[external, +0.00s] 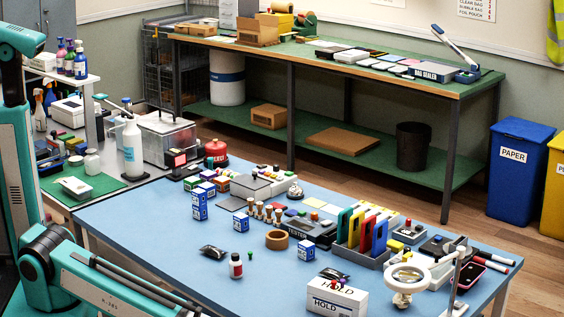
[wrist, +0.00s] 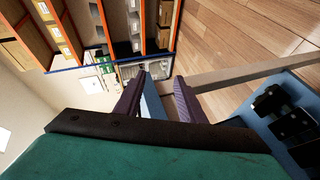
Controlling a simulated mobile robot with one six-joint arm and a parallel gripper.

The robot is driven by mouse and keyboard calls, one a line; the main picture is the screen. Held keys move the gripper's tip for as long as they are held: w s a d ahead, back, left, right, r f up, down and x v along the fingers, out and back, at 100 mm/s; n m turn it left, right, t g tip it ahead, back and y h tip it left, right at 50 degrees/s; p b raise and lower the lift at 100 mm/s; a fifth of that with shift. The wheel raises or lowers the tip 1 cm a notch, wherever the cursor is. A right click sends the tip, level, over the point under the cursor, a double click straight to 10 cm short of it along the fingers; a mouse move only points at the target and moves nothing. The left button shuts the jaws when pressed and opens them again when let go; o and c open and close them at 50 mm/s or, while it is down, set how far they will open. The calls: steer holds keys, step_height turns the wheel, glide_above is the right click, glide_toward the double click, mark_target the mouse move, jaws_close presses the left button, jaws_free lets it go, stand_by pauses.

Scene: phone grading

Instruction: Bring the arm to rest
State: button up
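My gripper (wrist: 160,80) shows in the wrist view as two dark purple fingers with a clear gap between them. It is open, and I see nothing held in it. A blue strip shows between the fingers; I cannot tell what it is. In the external view my teal arm stands at the left edge, with one link crossing the lower left corner. The gripper end is outside that view.
A blue table (external: 150,220) carries phones in a rack, a HOLD box (external: 337,298), a magnifier lamp (external: 405,278) and small boxes. A green-topped bench (external: 330,65) stands behind. The wrist view shows shelving (wrist: 105,30), wooden floor (wrist: 240,40) and black items (wrist: 275,110) at right.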

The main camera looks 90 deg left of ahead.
steer(key=s+a+f+m+g+y+p, duration=0.25)
steer(key=s+a+f+g, duration=0.35)
steer(key=s+f, duration=0.5)
steer(key=s+a+f+m+g+y+p, duration=0.1)
steer(key=s+a+f+m+g, duration=0.3)
steer(key=s+a+f, duration=0.6)
steer(key=s+a+f+m+g+p, duration=0.1)
steer(key=s+a+f+g, duration=0.1)
steer(key=s, duration=0.6)
steer(key=s+a+f+m+g+y+p, duration=0.1)
steer(key=s+a+g, duration=0.3)
steer(key=s, duration=0.5)
steer(key=s+a+f+m+g+p, duration=0.1)
steer(key=s+a+f+m+g, duration=0.2)
steer(key=s, duration=0.6)
steer(key=shift+s+a+f+p, duration=0.2)
steer(key=shift+a+p, duration=0.05)
steer(key=shift+p, duration=0.15)
steer(key=shift+y, duration=0.25)
